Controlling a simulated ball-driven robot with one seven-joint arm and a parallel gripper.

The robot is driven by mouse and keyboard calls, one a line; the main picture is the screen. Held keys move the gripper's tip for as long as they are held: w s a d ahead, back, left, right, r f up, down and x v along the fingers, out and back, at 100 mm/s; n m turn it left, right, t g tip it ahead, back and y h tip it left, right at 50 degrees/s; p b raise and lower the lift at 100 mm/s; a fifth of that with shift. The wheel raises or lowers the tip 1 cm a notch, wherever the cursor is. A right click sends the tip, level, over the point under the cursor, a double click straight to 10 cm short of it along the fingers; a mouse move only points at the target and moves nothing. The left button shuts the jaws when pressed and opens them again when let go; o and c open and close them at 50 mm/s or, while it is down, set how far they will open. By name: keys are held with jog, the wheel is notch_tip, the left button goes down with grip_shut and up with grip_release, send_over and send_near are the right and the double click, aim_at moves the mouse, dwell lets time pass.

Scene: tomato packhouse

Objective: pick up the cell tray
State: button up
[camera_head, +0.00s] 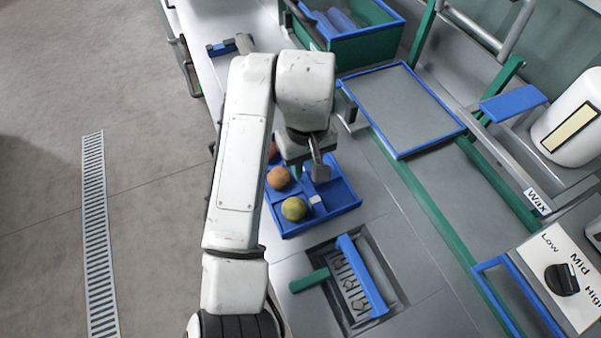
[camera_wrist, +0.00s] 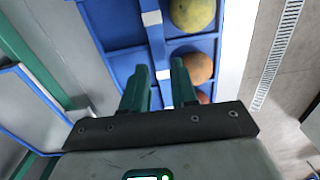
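The cell tray (camera_head: 345,192) is blue with raised dividers and lies flat on the grey worktop, partly hidden by my arm. In the wrist view the cell tray (camera_wrist: 97,20) has a central blue bar with white blocks. An orange tomato (camera_head: 279,177) and a yellow-green tomato (camera_head: 294,208) sit in its cells. They also show in the wrist view, the orange one (camera_wrist: 191,67) and the yellow-green one (camera_wrist: 192,12). My gripper (camera_wrist: 159,66) points down over the tray, its green fingers apart on either side of the bar. I cannot tell whether they touch it.
A blue-rimmed grey panel (camera_head: 401,110) lies behind the tray. A green crate with a blue rim (camera_head: 372,41) stands at the back. A recessed unit with a blue bar (camera_head: 362,275) is in front. At right are a white canister (camera_head: 575,118) and a dial (camera_head: 562,280).

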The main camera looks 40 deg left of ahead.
aim_at(305, 180)
jog(key=shift+f, duration=2.4)
jog(key=shift+p, duration=0.35)
jog(key=shift+c, duration=0.2)
grip_shut()
